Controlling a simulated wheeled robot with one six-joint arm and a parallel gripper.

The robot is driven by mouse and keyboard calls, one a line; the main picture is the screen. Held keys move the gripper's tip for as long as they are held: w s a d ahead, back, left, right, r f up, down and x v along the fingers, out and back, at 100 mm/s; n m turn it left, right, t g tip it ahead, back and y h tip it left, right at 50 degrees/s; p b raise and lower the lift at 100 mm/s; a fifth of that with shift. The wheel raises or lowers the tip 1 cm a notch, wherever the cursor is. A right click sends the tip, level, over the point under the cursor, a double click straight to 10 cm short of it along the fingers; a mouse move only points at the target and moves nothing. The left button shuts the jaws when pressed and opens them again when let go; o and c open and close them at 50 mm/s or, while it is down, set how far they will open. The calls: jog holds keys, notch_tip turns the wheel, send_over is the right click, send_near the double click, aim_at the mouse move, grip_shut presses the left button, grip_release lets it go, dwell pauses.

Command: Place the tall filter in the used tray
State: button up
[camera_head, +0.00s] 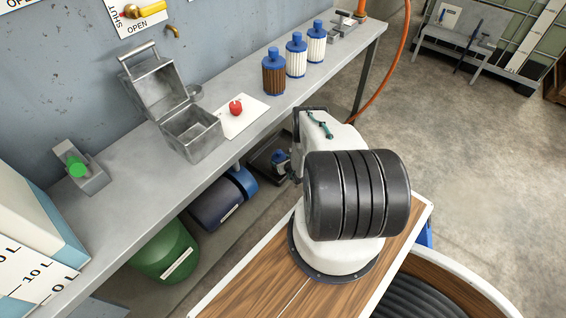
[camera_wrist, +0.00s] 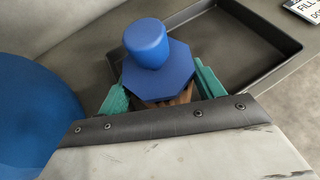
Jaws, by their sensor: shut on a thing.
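My gripper (camera_wrist: 160,85) is shut on a filter (camera_wrist: 147,45) with a blue knob and a blue hexagonal cap; its teal jaws are on either side below the cap. Only a little of the filter's brown pleated body shows, so its height and lower end are hidden. A shallow black tray (camera_wrist: 255,35) lies below and behind the filter in the wrist view. In the head view the filter's blue cap (camera_head: 279,157) shows in front of the black tray (camera_head: 258,164), below the bench. Whether the filter touches the tray floor cannot be told.
On the bench (camera_head: 120,165) stand a brown filter (camera_head: 274,75), two white filters (camera_head: 296,57) (camera_head: 317,43), an open metal box (camera_head: 190,133) and a red object (camera_head: 236,106) on white paper. A blue drum (camera_head: 223,200) and a green drum (camera_head: 163,252) lie beneath. The blue drum (camera_wrist: 35,110) is close left in the wrist view.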

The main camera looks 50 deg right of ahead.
jog(key=shift+f, duration=0.8)
jog(key=o, duration=1.1)
jog(key=v, duration=1.2)
